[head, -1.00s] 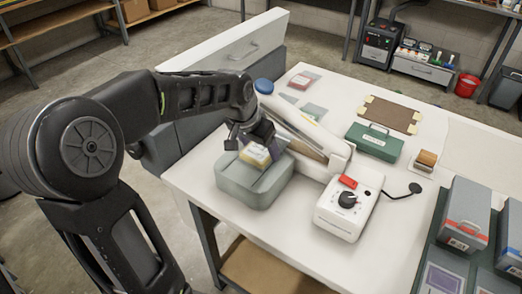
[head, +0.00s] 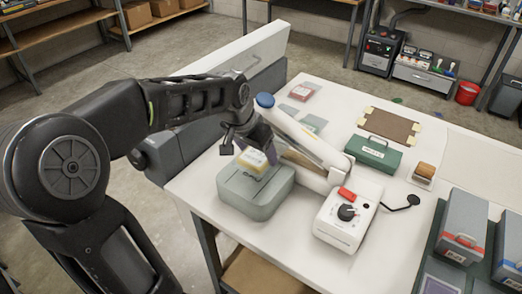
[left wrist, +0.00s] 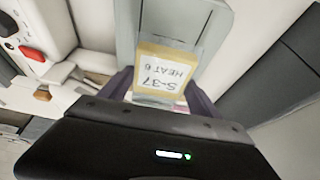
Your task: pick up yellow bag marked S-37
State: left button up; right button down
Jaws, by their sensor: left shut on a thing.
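The yellow bag (head: 254,159) has a white label and is in my left gripper (head: 262,150). In the left wrist view the label on the yellow bag (left wrist: 167,72) reads S-37 and HEAT 6, upside down. My left gripper (left wrist: 160,85) is shut on the bag, one finger on each side. In the head view the bag is above the grey-green lidded box (head: 240,190) at the table's left edge. I cannot tell whether it touches the lid. My right gripper is not in view.
A white sealer-like device with a long arm and blue knob (head: 265,100) stands close right of the bag, its dial box (head: 345,220) in front. A green case (head: 372,153), a brown mat (head: 390,126) and grey boxes (head: 466,225) lie further right.

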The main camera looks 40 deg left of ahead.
pick_arm(q)
jog(key=s+b, duration=0.1)
jog(key=s, duration=1.5)
jog(key=shift+s+d+b, duration=0.2)
jog(key=shift+b, duration=0.1)
jog(key=shift+f, duration=0.1)
